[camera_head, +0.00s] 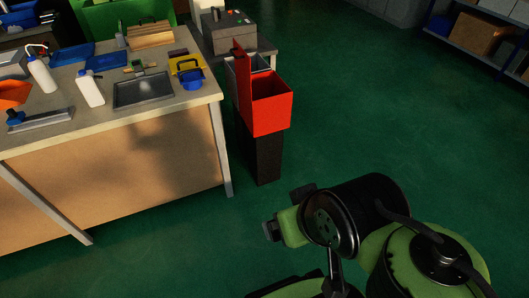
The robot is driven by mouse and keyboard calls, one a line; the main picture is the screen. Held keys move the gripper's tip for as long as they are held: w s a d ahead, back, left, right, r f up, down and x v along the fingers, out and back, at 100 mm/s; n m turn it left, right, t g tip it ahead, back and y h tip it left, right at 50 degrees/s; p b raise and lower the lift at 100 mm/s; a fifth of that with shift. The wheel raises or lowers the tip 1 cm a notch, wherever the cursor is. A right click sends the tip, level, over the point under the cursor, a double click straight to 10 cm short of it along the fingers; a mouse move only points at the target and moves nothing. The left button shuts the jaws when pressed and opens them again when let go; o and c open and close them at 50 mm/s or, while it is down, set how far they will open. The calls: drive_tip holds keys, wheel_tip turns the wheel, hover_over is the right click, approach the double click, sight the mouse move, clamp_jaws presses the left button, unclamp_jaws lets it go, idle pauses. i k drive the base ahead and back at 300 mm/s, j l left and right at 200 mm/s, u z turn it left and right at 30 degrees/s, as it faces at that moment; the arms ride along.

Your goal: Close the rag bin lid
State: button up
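The red rag bin (270,108) stands on a dark pedestal just off the bench's right end. Its top is open, and I see into its red inside. Its red lid (242,82) stands upright along the left side of the opening, with a small tab at its top. My gripper (274,228) is low in the picture, in front of and below the bin, clear of bin and lid. It points left. Its fingers are small and dark here, and I cannot tell whether they are open or shut.
A grey box (229,33) sits on a stand behind the bin. Green floor (400,120) is clear to the right; shelving stands top right.

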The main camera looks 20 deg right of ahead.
sight(242, 61)
drive_tip(key=i+u, duration=0.8)
drive_tip(key=i+l+u, duration=0.2)
drive_tip(key=u, duration=0.15)
drive_tip(key=i+l+u, duration=0.4)
